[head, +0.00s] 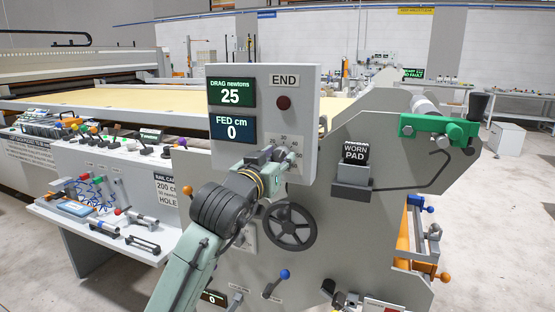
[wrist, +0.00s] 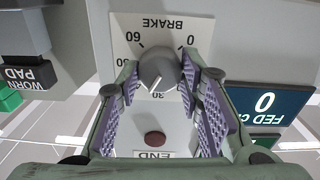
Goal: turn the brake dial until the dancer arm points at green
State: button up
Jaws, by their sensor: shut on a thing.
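The brake dial (wrist: 157,68) is a grey round knob on a white panel (wrist: 122,25) marked BRAKE, seen upside down in the wrist view. Its white pointer line lies close to the 30 mark. My gripper (wrist: 159,76) is shut on the dial, with one purple ridged pad on each side. In the head view my gripper (head: 279,158) reaches the panel's lower part and hides most of the dial; some scale numbers show beside it. The DRAG display (head: 231,93) reads 25 newtons. I cannot pick out the dancer arm or its green mark with certainty.
The FED display (head: 232,129) reads 0. A dark red END button (head: 283,103) sits above the dial. A black handwheel (head: 289,227) is just below my wrist. A WORN PAD box (head: 352,175) and a green bracket (head: 425,128) stand to the right.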

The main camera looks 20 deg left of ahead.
jog(key=shift+c, duration=1.1)
jog(key=shift+f, duration=0.1)
jog(key=shift+m+b, duration=0.65)
jog(key=shift+m, duration=0.05)
jog(key=m+b, duration=0.2)
jog(key=m, duration=0.1)
jog(key=shift+m+b, duration=0.6)
jog(key=shift+m, duration=0.6)
